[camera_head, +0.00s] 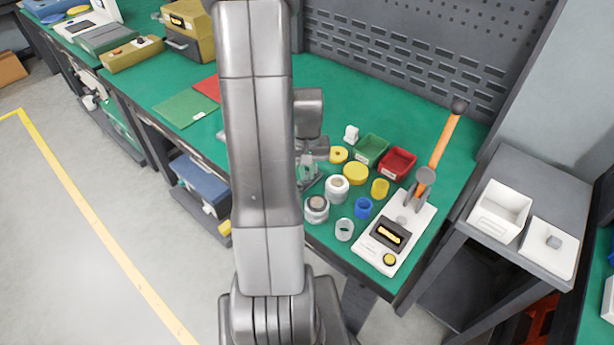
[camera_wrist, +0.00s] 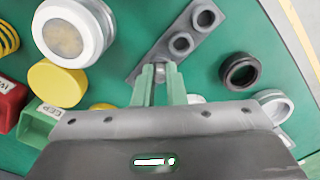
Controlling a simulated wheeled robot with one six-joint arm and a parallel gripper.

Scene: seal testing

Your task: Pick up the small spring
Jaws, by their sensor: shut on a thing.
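My gripper (camera_wrist: 159,72) shows in the wrist view with its two pale green fingers close together. Between the fingertips is a small grey piece (camera_wrist: 159,67), which appears to be the small spring; its coils are too small to make out. The fingertips are at the near end of a grey holder (camera_wrist: 158,55) with round dark-rimmed sockets. I cannot tell whether the piece still touches the holder. In the head view my gripper (camera_head: 308,168) is low over the green bench, partly hidden by my arm, and the spring cannot be made out.
Near the gripper stand a white-rimmed cylinder (camera_wrist: 75,30), a yellow disc (camera_wrist: 57,83), a black ring (camera_wrist: 240,70) and a pale ring (camera_wrist: 272,103). Green (camera_head: 370,150) and red (camera_head: 398,163) bins and a white press with an orange lever (camera_head: 440,142) stand to the right.

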